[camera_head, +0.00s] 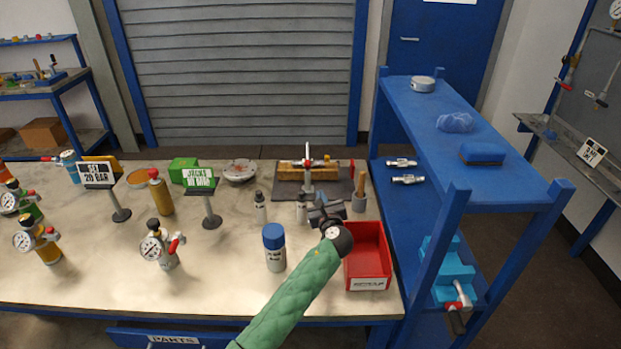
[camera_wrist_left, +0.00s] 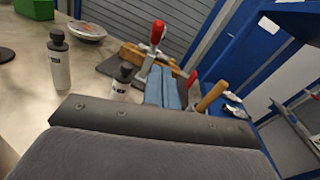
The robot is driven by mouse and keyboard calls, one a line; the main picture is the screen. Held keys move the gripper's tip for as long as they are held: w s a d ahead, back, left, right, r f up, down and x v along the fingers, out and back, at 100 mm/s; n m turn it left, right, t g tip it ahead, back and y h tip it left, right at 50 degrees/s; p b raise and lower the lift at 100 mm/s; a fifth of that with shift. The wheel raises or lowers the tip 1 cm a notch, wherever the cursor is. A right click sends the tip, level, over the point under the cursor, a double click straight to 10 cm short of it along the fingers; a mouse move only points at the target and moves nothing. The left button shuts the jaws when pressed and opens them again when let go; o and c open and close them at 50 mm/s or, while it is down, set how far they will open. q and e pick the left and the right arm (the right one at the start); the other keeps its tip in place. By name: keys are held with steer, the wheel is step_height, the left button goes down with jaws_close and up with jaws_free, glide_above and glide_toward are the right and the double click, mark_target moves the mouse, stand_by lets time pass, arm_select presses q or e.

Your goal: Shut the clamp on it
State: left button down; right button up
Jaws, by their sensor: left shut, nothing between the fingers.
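A toggle clamp (camera_head: 307,176) with grey metal parts and red pieces stands by a wooden block (camera_head: 287,174) on a dark mat (camera_head: 263,194) at the back of the bench. In the left wrist view a red-tipped upright lever (camera_wrist_left: 157,32) rises in front of the wooden block (camera_wrist_left: 132,54). My left gripper (camera_head: 320,203) is shut and empty, on the near side of the clamp. Its fingers (camera_wrist_left: 164,82) sit together in the left wrist view, just below the lever. I cannot tell whether they touch the clamp. My right gripper is out of view.
A red bin (camera_head: 384,274) lies right of my left gripper, and a grey cup with a wooden handle (camera_head: 359,202) stands close to it. A blue-capped can (camera_head: 274,249) and small bottles (camera_head: 261,207) stand left. A blue shelf (camera_head: 470,150) bounds the right side.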

arm_select(q)
step_height(320, 180, down, 4)
steer(key=b, duration=0.3)
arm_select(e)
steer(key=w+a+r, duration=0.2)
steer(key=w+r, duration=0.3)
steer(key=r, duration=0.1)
arm_select(q)
steer(key=p, duration=0.4)
glide_toward(309, 168)
steer(key=w+f, duration=0.3)
steer(key=w, duration=0.1)
steer(key=shift+w+a+r+p, duration=0.25)
steer(key=shift+w+r+p, duration=0.2)
steer(key=shift+w, duration=0.2)
steer(key=shift+w+a+r+p, duration=0.25)
steer(key=shift+w+r+p, duration=0.15)
steer(key=shift+w, duration=0.25)
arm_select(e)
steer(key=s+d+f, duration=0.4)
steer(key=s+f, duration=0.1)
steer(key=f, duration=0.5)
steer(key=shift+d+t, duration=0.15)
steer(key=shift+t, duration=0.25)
arm_select(q)
steer(key=shift+r, duration=0.25)
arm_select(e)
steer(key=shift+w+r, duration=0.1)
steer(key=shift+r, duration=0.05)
